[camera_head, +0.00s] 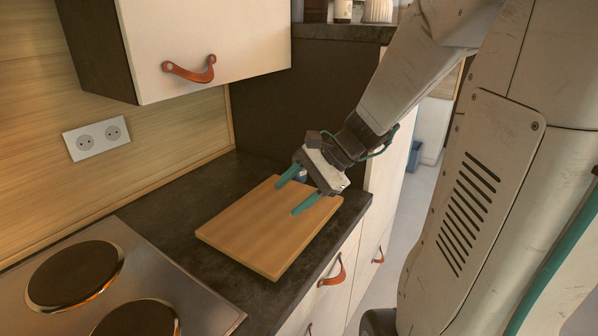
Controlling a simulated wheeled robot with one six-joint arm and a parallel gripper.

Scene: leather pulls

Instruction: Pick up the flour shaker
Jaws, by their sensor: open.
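My gripper (286,200) is open, its two teal fingers pointing down and left over the wooden cutting board (241,238). Nothing shows clamped between the fingers. No other thing on the counter looks like a shaker.
The board lies on a dark counter (190,190). A hob with two round plates (75,275) is at lower left. A wall cabinet (205,45) with a leather pull hangs above left. A jar (343,10) and a ribbed pale vessel (378,10) stand on a high ledge.

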